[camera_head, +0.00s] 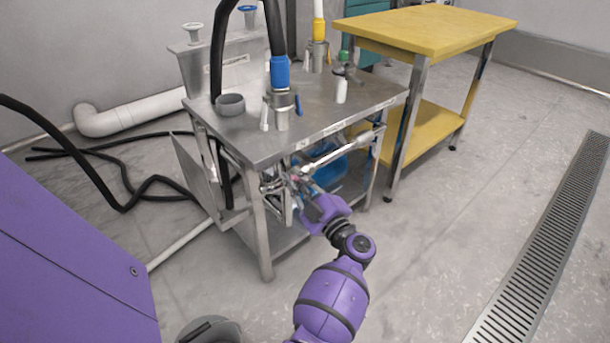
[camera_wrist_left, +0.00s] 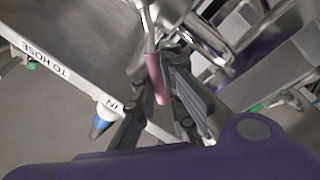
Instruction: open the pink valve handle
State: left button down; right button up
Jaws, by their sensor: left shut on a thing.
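The pink valve handle (camera_wrist_left: 156,78) shows in the left wrist view as a short pink grip on a metal stem. My left gripper (camera_wrist_left: 160,88) has a dark finger on each side of it and is shut on it. In the head view my left gripper (camera_head: 292,188) is at the front of the steel cart, just below its top, among metal pipes and fittings. There the handle is mostly hidden by the fingers and too small to make out clearly. My right gripper is not in view.
A yellow table (camera_head: 425,28) stands behind right. Floor at right is clear, with a drain grate (camera_head: 545,250).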

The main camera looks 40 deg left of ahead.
pick_arm(q)
jog(key=shift+s+f+n+g+y+b, duration=0.25)
jog(key=shift+f+n+g+b, duration=0.2)
jog(key=shift+f+n+b, duration=0.9)
jog(key=shift+s+f+n+g+y+b, duration=0.15)
jog(key=shift+s+f+n+g+b, duration=0.3)
jog(key=shift+n+b, duration=1.05)
jog(key=shift+s+f+n+g+y+b, duration=0.25)
jog(key=shift+f+n+g+b, duration=0.45)
jog(key=shift+n, duration=1.45)
jog(key=shift+f+t, duration=0.2)
jog(key=shift+t, duration=0.1)
jog(key=c, duration=1.8)
grip_release()
jog(key=shift+a, duration=0.1)
